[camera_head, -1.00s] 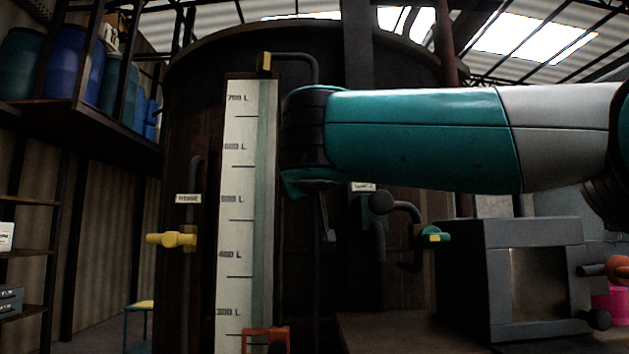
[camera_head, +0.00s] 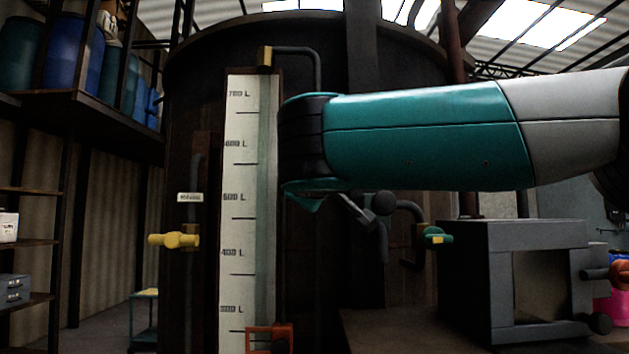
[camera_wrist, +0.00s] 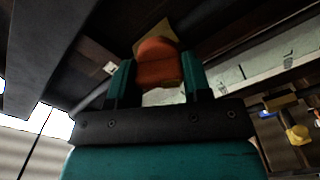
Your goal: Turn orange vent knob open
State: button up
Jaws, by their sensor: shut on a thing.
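The orange vent knob (camera_wrist: 157,62) sits between the two teal fingers of my gripper (camera_wrist: 157,80) in the wrist view, with a tan plate behind it. My gripper is shut on the knob, one finger at each side. In the head view the knob is hidden, and my teal arm reaches in from the right across the front of the dark vat (camera_head: 400,60).
A white level gauge (camera_head: 240,215) stands just left of my arm. A yellow knob (camera_head: 175,240) is farther left and a green knob (camera_head: 436,237) is right. A grey box frame (camera_head: 510,230) stands at the right. An orange bracket (camera_head: 285,335) is low on the gauge.

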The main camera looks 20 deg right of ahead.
dwell(0.5)
jog(key=o, duration=0.9)
